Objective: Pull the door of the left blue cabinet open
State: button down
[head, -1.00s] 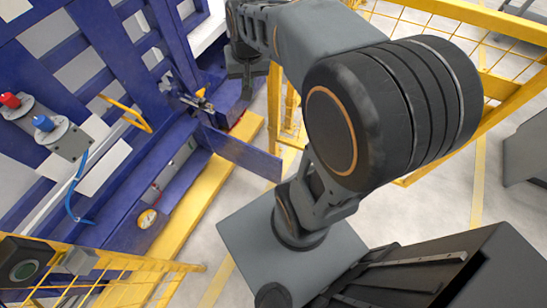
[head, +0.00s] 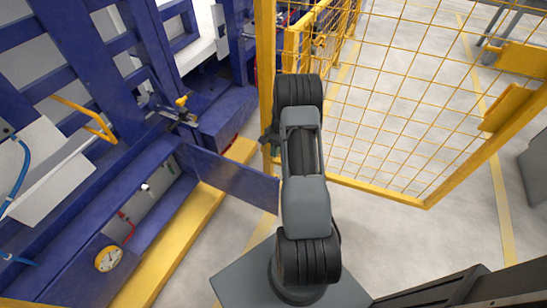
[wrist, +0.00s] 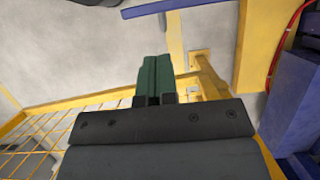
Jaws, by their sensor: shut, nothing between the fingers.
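The left blue cabinet (head: 62,272) is low in the blue frame at the left of the head view. My gripper (head: 268,142) is mostly hidden behind my arm in the head view, near the yellow fence post and beyond the door. In the wrist view my gripper (wrist: 155,75) has its green fingers together with nothing between them. A thin blue edge (wrist: 150,8) shows at the top there, apart from the fingers; I cannot tell if it is the door.
A yellow mesh fence (head: 400,110) stands behind and right of my arm. A yellow handle (head: 85,118) is on the blue frame. A yellow floor strip (head: 180,240) runs along the cabinet. Grey floor (head: 455,235) is open at the right.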

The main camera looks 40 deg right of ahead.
jog(key=b+x, duration=0.1)
jog(key=x, duration=0.7)
jog(key=shift+a+f, duration=0.1)
jog(key=shift+a, duration=0.05)
